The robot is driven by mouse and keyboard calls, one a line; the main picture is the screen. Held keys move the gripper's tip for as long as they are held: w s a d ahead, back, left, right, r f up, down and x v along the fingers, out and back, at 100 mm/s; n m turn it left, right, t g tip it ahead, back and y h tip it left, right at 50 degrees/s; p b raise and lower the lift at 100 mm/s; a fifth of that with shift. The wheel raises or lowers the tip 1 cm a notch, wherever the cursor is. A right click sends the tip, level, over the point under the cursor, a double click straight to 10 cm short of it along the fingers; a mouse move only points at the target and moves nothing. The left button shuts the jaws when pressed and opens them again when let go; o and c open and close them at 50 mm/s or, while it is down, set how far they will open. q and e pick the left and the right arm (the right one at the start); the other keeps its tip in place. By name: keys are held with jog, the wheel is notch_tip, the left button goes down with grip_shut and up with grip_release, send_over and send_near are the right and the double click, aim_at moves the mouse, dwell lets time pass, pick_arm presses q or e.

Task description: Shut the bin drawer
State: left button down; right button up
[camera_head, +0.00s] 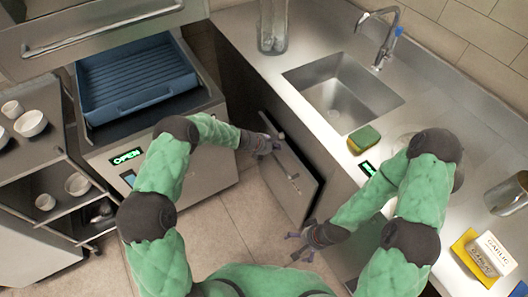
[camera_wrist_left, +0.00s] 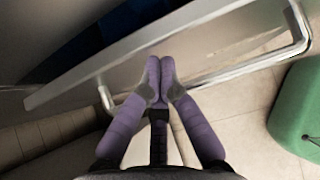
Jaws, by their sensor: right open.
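The bin drawer (camera_head: 300,190) stands pulled out from under the counter in the head view, its front panel facing the floor space and a bar handle on it. My left gripper (camera_head: 272,143) is at the drawer's upper left end. In the left wrist view its fingers (camera_wrist_left: 160,72) are together at the panel, between its top edge and the bar handle (camera_wrist_left: 250,65); I cannot tell whether they touch it. A dark blue inside (camera_wrist_left: 95,35) shows beyond the edge. My right gripper (camera_head: 297,247) is open and empty, low in front of the drawer's right end.
The counter holds a sink (camera_head: 343,88), a sponge (camera_head: 363,139) and a yellow board (camera_head: 473,258). At left are an open appliance with a blue tray (camera_head: 137,85) and a shelf cart (camera_head: 45,165) with bowls. The tiled floor (camera_head: 235,215) before the drawer is clear.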

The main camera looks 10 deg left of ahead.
pick_arm(q)
jog(key=shift+w+d+r, duration=0.1)
jog(key=shift+w+d, duration=0.65)
jog(key=shift+d, duration=0.2)
pick_arm(e)
jog(key=shift+r, duration=0.25)
pick_arm(q)
jog(key=s+a+f+p+v, duration=0.1)
jog(key=f+p+v, duration=0.1)
jog(key=v, duration=1.1)
jog(key=shift+a+p, duration=0.3)
jog(key=shift+p, duration=0.5)
pick_arm(e)
jog(key=shift+s+r, duration=0.5)
jog(key=shift+r, duration=0.3)
jog(key=shift+s+r, duration=0.45)
jog(key=shift+r, duration=0.35)
pick_arm(q)
jog(key=shift+s+f, duration=0.15)
